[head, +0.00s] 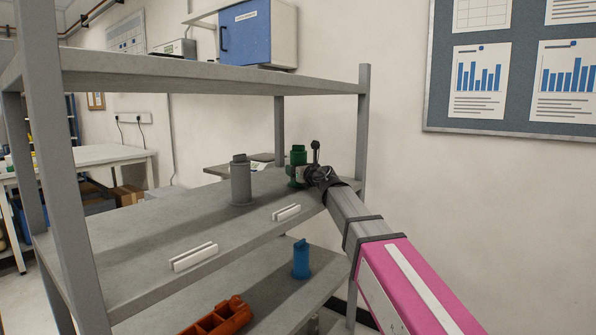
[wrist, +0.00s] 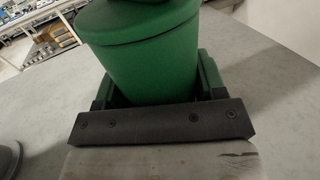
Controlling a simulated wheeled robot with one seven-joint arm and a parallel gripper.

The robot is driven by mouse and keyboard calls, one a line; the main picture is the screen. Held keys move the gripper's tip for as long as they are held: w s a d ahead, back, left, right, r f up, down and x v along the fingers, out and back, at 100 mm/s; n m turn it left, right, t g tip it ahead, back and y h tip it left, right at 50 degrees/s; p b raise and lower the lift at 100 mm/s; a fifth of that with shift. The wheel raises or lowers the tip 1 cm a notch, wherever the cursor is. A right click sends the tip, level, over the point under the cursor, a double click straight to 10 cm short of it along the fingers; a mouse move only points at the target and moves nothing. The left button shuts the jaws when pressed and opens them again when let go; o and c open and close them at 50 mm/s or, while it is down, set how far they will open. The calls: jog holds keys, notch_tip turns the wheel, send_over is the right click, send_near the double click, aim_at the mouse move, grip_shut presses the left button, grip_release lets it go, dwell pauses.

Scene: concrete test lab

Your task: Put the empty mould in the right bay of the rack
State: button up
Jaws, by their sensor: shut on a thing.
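My gripper (head: 308,175) is at the right end of the rack's middle shelf, shut on a green cylindrical mould (head: 298,154). In the wrist view the green mould (wrist: 150,60) fills the upper middle, upright, close in front of the dark gripper bar. Its inside does not show, so I cannot tell whether it is empty. Its base is at or just above the shelf; I cannot tell which. The grey rack (head: 130,235) has two pale label holders on the middle shelf's front edge, a left one (head: 194,257) and a right one (head: 287,212).
A grey cylinder (head: 241,184) stands on the middle shelf left of the green mould. A blue cylinder (head: 301,260) and an orange compartmented mould (head: 218,318) are on the lower shelf. The rack's right post (head: 363,120) and upper shelf (head: 200,74) bound the space. The left middle shelf is clear.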

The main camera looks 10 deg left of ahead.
jog(key=shift+f, duration=0.1)
jog(key=o, duration=1)
jog(key=shift+o, duration=0.2)
jog(key=v, duration=1.2)
